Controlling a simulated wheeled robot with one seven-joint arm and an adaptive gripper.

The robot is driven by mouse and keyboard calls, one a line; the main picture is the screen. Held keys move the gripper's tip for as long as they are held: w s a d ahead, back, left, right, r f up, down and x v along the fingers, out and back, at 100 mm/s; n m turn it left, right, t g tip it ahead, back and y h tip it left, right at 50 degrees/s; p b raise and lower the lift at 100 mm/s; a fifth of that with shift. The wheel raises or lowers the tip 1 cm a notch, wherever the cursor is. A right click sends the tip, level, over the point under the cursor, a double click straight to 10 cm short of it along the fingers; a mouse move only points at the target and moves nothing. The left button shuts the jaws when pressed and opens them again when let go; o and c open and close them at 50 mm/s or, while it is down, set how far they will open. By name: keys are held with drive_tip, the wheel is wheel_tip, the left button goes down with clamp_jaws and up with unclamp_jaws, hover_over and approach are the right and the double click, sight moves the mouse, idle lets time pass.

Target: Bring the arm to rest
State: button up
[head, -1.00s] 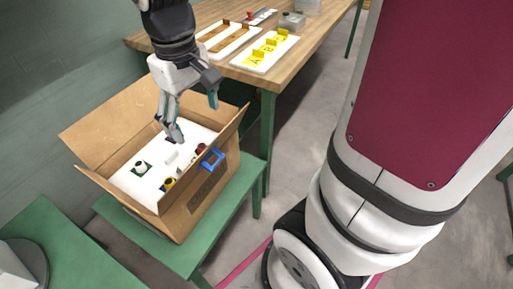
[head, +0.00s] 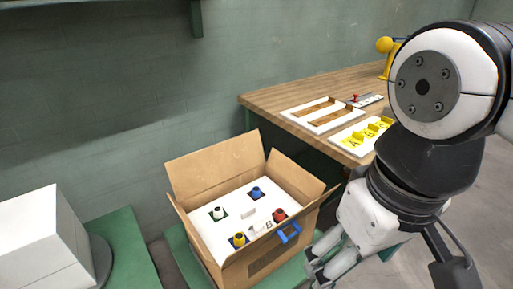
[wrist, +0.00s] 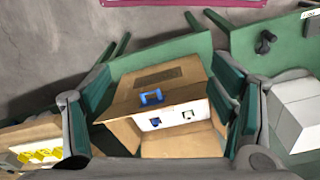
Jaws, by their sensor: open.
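My gripper (head: 328,262) hangs at the lower right of the head view, just right of the open cardboard box (head: 188,192). Its fingers are spread and I see nothing held between them. In the wrist view my gripper (wrist: 165,90) frames the box (wrist: 150,101) between its open fingers, with space around it. My arm is bent, with its wrist pointing down beside the wooden table.
The box holds a white panel (head: 217,237) with white, blue, red and yellow round pieces. A blue handle (head: 289,233) sits on its wall. The wooden table (head: 262,101) carries white trays and yellow holders (head: 362,137). A white block (head: 40,240) stands left.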

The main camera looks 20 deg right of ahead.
idle(0.3)
wheel_tip(320, 180, up, 18)
drive_tip(key=t+p, duration=0.3)
drive_tip(key=p, duration=1.3)
drive_tip(key=shift+f, duration=0.15)
